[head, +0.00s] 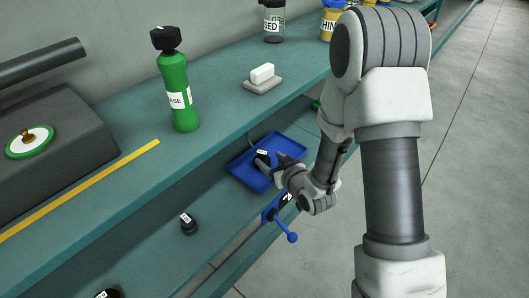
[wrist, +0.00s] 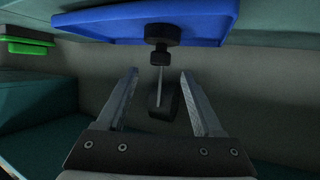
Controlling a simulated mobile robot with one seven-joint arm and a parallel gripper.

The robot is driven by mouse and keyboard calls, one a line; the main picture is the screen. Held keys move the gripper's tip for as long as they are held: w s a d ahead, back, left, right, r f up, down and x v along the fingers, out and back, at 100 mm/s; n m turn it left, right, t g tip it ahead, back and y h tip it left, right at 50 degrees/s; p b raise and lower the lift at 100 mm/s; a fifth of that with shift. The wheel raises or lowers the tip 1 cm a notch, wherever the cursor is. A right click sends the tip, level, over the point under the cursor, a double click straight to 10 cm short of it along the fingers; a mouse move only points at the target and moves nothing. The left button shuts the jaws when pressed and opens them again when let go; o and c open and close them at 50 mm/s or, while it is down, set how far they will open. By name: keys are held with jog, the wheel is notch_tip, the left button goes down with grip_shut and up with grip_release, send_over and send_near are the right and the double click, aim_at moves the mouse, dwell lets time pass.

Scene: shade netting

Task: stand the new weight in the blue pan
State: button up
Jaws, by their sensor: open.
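The blue pan (head: 240,172) sits on the lower shelf in the head view, and its blue edge crosses the top of the wrist view (wrist: 90,22). A black weight (wrist: 161,36) with a narrower knob is at the pan in the wrist view. In the head view a black piece with a white label (head: 262,153) shows at the pan, partly covered by my gripper (head: 266,160). My gripper (wrist: 160,75) is open, its fingers either side of a thin pale line and a dark shape I cannot identify. The knob appears just beyond the fingertips.
Another black labelled weight (head: 188,224) stands on the lower shelf, left of the pan. A blue-handled clamp (head: 278,212) is at the shelf's front edge. The upper shelf holds a green bottle (head: 178,90), white block (head: 262,74) and yellow strip (head: 90,188). Floor right is clear.

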jog(key=s+d+r+m+g+h, duration=0.1)
jog(key=s+d+r+h, duration=0.2)
jog(key=d+r, duration=0.4)
jog(key=s+d+r+m+g+h, duration=0.1)
jog(key=s+d+r+m+h, duration=0.15)
jog(key=s+d+r, duration=0.4)
jog(key=s+d+r+m+g, duration=0.1)
jog(key=s+r+g, duration=0.1)
jog(key=s+r, duration=0.3)
jog(key=s+d+r+m+g+h, duration=0.1)
jog(key=s+r, duration=0.4)
jog(key=s, duration=0.6)
jog(key=shift+s+r+g+p, duration=0.3)
jog(key=shift+s+r+g, duration=0.1)
jog(key=shift+g, duration=0.1)
jog(key=shift+m, duration=0.25)
